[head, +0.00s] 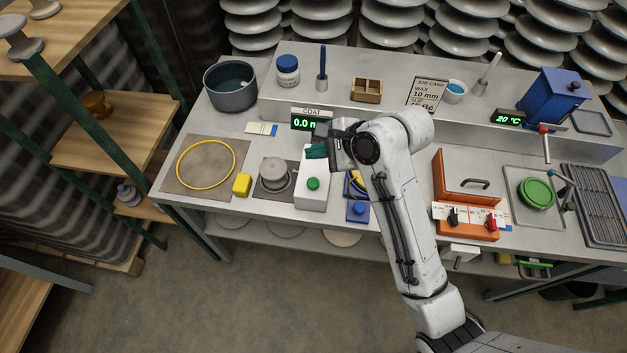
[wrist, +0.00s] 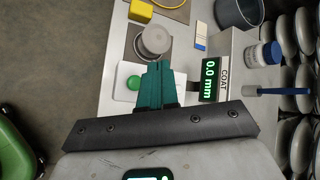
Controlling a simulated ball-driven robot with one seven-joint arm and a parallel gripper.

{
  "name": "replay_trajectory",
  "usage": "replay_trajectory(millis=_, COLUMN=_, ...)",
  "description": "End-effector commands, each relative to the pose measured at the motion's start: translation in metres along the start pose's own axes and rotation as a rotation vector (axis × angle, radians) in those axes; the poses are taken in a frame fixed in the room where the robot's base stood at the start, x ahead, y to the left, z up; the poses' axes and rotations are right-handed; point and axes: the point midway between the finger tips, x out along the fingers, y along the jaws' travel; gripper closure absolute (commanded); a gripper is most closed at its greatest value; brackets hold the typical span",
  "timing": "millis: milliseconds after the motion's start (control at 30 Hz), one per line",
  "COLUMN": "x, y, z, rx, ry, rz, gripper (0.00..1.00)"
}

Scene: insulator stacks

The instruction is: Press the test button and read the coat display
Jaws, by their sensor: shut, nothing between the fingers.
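The coat display (head: 304,122) stands at the back of the bench under a label reading COAT. In the wrist view the coat display (wrist: 209,75) reads 0.0 mm in green digits. The green test button (head: 313,183) sits on top of a white box (head: 312,199) in front of the display. In the wrist view the button (wrist: 133,82) shows just left of my fingers. My gripper (head: 316,151) is shut and empty above the back part of the white box. Its teal fingers also show in the wrist view (wrist: 153,72). The gap between fingers and button is hard to judge.
A grey round piece (head: 273,170) stands left of the white box, with a yellow block (head: 242,184) beyond it. A raised shelf with a job card (head: 428,93) runs behind. An orange unit (head: 465,190) stands farther right.

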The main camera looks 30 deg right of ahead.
Motion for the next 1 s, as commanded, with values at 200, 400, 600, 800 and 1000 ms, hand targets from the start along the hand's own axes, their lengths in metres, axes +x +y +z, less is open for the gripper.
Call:
replay_trajectory(millis=200, x=0.012, y=0.008, z=-0.009, rx=-0.001, ry=0.001, rz=-0.001, gripper=1.0)
replay_trajectory(millis=400, x=0.025, y=0.018, z=-0.018, rx=-0.002, ry=0.0, rz=-0.001, gripper=1.0)
replay_trajectory(millis=600, x=0.037, y=0.027, z=-0.028, rx=-0.001, ry=0.001, rz=-0.001, gripper=1.0)
replay_trajectory(millis=800, x=0.048, y=0.035, z=-0.034, rx=0.001, ry=0.0, rz=0.002, gripper=1.0)
replay_trajectory(millis=1000, x=0.058, y=0.042, z=-0.043, rx=0.0, ry=0.001, rz=0.001, gripper=1.0)
